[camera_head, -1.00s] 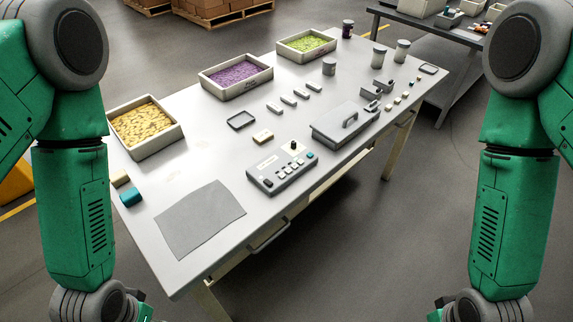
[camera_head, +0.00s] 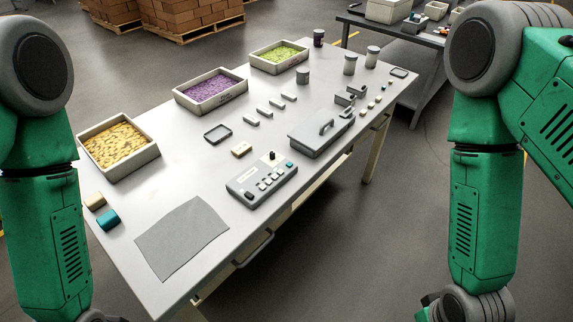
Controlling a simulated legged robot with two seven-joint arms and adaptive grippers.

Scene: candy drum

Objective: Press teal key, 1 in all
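The teal key (camera_head: 290,164) is a small button at the right end of the grey control panel (camera_head: 248,196), which lies on the table near its front edge. Pale keys sit in a row beside it, and a dark knob (camera_head: 272,155) stands behind them. No gripper is near the panel. My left arm comes down at the left edge and my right arm at the right edge. Only their wrist parts show at the bottom of the picture; the fingers of both grippers are out of view.
A teal block (camera_head: 108,220) and a tan block (camera_head: 95,201) lie at the table's left edge. A grey mat (camera_head: 181,238) lies left of the panel. A lidded grey box (camera_head: 318,142) is at its right. Trays of yellow (camera_head: 150,153), purple (camera_head: 236,90) and green candy (camera_head: 303,60) line the back.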

